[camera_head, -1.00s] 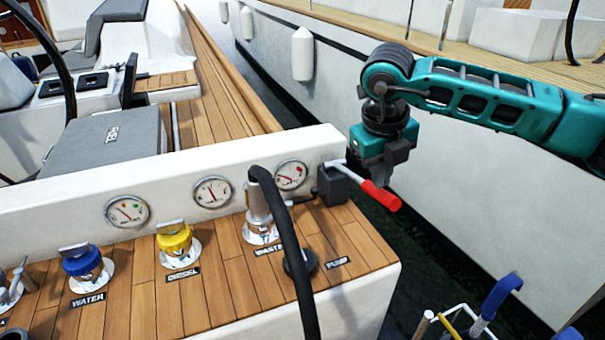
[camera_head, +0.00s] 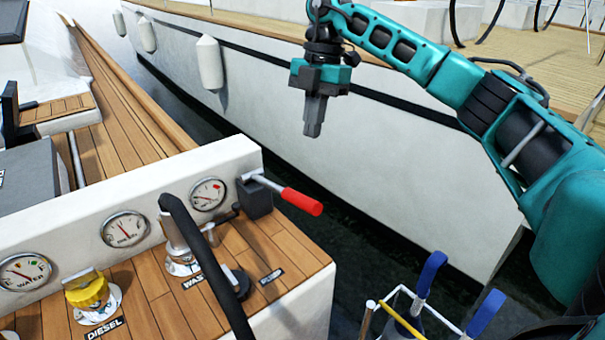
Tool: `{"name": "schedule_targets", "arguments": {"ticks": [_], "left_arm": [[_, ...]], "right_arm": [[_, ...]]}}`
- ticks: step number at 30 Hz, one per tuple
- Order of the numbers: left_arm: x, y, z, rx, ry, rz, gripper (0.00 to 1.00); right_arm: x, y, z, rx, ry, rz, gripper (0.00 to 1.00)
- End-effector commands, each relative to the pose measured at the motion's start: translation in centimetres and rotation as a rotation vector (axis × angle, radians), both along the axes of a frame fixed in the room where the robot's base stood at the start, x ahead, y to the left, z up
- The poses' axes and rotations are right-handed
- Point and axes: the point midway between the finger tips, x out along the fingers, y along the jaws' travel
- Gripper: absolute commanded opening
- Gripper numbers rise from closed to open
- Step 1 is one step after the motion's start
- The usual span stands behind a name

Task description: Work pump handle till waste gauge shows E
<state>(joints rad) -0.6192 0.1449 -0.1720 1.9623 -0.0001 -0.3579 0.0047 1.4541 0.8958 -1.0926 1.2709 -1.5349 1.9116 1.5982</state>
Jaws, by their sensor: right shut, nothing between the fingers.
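The pump handle (camera_head: 299,200) has a red grip and a metal lever. It sticks out to the right from a dark pump block (camera_head: 255,197) at the end of the white panel. The waste gauge (camera_head: 208,194) is the rightmost round dial on that panel; its needle is too small to read surely. A black hose (camera_head: 205,262) runs from the metal waste fitting (camera_head: 177,243) towards me. My right gripper (camera_head: 314,134) is shut and empty, pointing down, above and apart from the red grip. My left gripper is out of view.
The diesel gauge (camera_head: 125,229), water gauge (camera_head: 25,271) and yellow diesel cap (camera_head: 88,292) are to the left. A carrier with blue-handled tools (camera_head: 430,275) stands at lower right. A white hull with fenders (camera_head: 209,63) lies behind, across dark water.

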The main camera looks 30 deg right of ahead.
Motion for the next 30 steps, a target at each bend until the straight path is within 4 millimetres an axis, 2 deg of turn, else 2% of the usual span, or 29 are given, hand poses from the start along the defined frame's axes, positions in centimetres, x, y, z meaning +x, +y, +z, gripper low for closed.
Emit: {"name": "schedule_targets", "arguments": {"ticks": [3, 7, 20, 25, 30], "left_arm": [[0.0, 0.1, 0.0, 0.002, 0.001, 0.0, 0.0], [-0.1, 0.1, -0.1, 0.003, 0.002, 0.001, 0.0], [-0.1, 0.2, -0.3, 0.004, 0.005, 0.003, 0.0], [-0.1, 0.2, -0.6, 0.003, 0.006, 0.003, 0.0], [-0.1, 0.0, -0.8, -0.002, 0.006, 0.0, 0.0]], "right_arm": [[0.1, -0.9, 1.1, 0.079, 0.065, -0.183, 0.0], [0.0, -1.4, 1.7, 0.123, 0.109, -0.287, 0.0], [0.0, -1.5, 1.7, 0.134, 0.122, -0.315, 0.0], [-0.2, -1.0, 0.2, 0.132, 0.124, -0.314, 0.0], [-0.6, 0.2, -3.0, 0.131, 0.125, -0.313, 0.0]]}}
